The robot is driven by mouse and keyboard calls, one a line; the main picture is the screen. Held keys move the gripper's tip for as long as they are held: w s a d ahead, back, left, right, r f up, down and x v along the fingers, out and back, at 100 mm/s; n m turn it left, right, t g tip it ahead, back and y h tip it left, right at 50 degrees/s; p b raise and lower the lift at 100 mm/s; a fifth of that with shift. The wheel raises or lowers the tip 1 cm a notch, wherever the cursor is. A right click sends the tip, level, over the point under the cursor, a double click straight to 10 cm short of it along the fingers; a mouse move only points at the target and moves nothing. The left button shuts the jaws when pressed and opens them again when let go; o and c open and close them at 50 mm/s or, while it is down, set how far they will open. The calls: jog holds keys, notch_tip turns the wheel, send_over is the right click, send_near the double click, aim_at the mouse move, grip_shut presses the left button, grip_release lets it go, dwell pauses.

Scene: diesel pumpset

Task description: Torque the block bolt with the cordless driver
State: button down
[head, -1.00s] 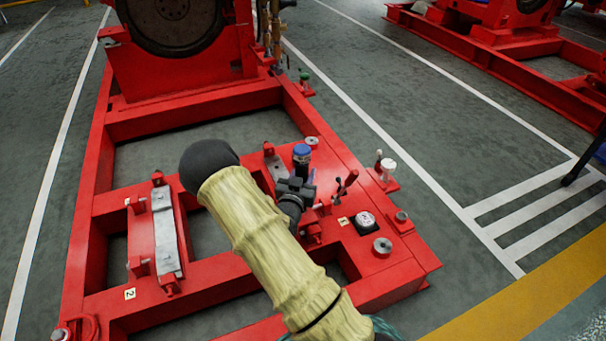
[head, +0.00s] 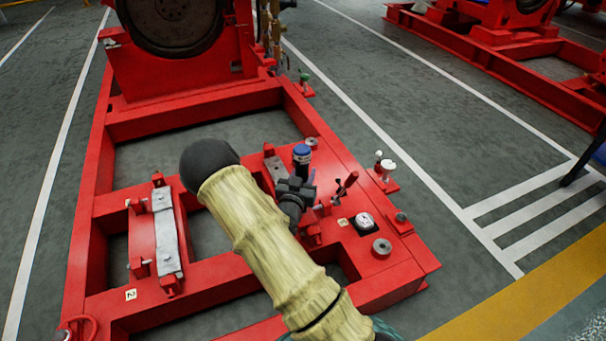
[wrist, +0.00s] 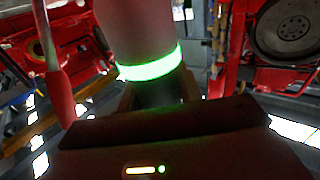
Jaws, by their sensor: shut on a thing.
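My gripper (head: 294,190) is over the right part of the red skid frame, beside the near end of a grey block (head: 277,167). It is shut on the cordless driver (head: 302,155), a dark upright cylinder with a blue top. In the wrist view the driver (wrist: 148,28) stands between my gripper's fingers (wrist: 158,95), with a glowing green band just above them. The driver's lower end and any bolt under it are hidden behind my gripper and arm. A second grey block (head: 166,243) lies on a red crossmember at the left, by label 2.
Right of my gripper stand a red lever (head: 347,185), a round white-faced gauge (head: 364,220), a grey round stud (head: 382,247) and a white-capped post (head: 388,168). The engine flywheel (head: 172,20) rises at the back. Open grey floor (head: 440,130) lies to the right.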

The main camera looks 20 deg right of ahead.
jog(key=shift+r+p, duration=1.6)
jog(key=shift+r, duration=0.75)
